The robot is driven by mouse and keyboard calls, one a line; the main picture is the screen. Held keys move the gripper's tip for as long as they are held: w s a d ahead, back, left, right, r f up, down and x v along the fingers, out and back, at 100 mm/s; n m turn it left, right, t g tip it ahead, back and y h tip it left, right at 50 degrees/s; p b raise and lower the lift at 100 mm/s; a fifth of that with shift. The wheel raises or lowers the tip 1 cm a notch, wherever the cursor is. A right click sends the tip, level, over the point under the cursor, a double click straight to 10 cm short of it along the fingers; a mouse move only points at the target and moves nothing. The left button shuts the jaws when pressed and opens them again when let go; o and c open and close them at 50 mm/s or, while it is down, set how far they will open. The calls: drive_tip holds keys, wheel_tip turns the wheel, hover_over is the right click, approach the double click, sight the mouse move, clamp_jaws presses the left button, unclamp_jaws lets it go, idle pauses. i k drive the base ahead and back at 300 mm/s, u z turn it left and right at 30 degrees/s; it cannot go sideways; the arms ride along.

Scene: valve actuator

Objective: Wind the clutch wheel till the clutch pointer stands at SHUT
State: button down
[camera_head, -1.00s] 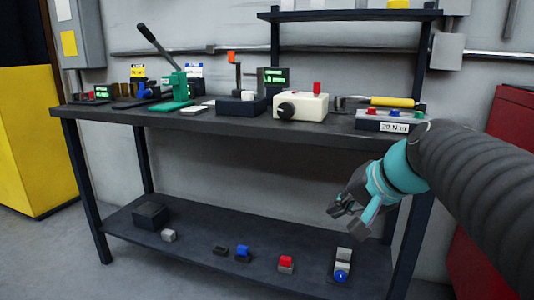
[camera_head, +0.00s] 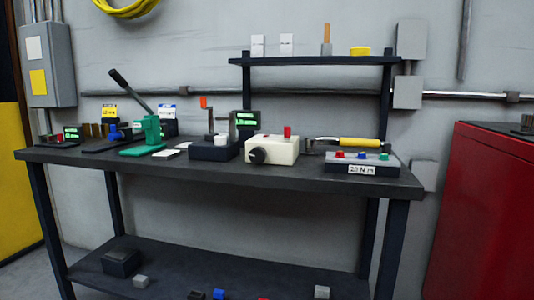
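I cannot make out a clutch wheel, a clutch pointer or a SHUT mark in this view. The bench (camera_head: 230,172) carries several devices. A cream box (camera_head: 285,150) with a black round knob (camera_head: 258,156) on its front and a red piece on top stands right of the middle. A dark block with an upright orange-tipped crank (camera_head: 204,115) stands to its left, beside a small green-lit display (camera_head: 246,120). A green lever press (camera_head: 148,140) stands further left. My gripper is not in view.
A grey tray with coloured knobs (camera_head: 355,163), labelled 20 N m, and a yellow-handled tool (camera_head: 358,143) lie at the bench's right end. A red cabinet (camera_head: 475,210) stands at right. The lower shelf (camera_head: 170,275) holds small blocks.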

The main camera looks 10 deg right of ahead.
sight(258, 155)
drive_tip(key=u, duration=0.5)
drive_tip(key=k, duration=1.1)
drive_tip(key=z, duration=0.5)
drive_tip(key=i, duration=1.4)
drive_tip(key=u, duration=0.55)
